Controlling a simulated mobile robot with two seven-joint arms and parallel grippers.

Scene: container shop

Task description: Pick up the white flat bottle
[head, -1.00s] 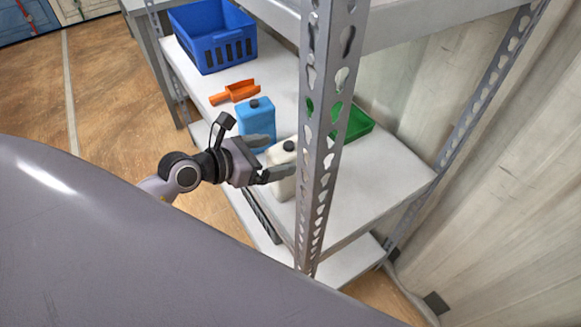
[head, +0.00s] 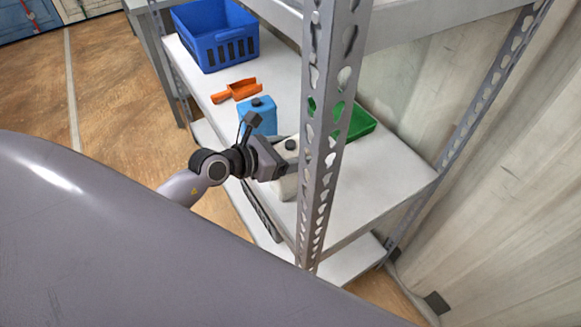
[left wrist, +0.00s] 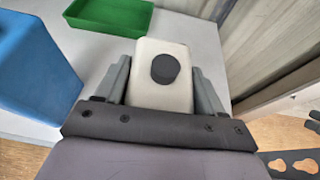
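The white flat bottle (head: 285,185) with a black cap stands upright near the front edge of the shelf, partly hidden by my left gripper (head: 284,166) and the shelf post. In the left wrist view the bottle (left wrist: 160,95) is between the two grey fingers of my left gripper (left wrist: 161,65), one on each side. Narrow gaps seem to show beside the bottle's upper part, so the fingers look open around it; contact lower down is hidden. My right gripper is in neither view.
A blue bottle (head: 259,117) stands close to the left of the white one. An orange scoop (head: 237,91) and a blue basket (head: 213,39) are farther along the shelf. A green tray (head: 358,123) lies behind the metal post (head: 319,165).

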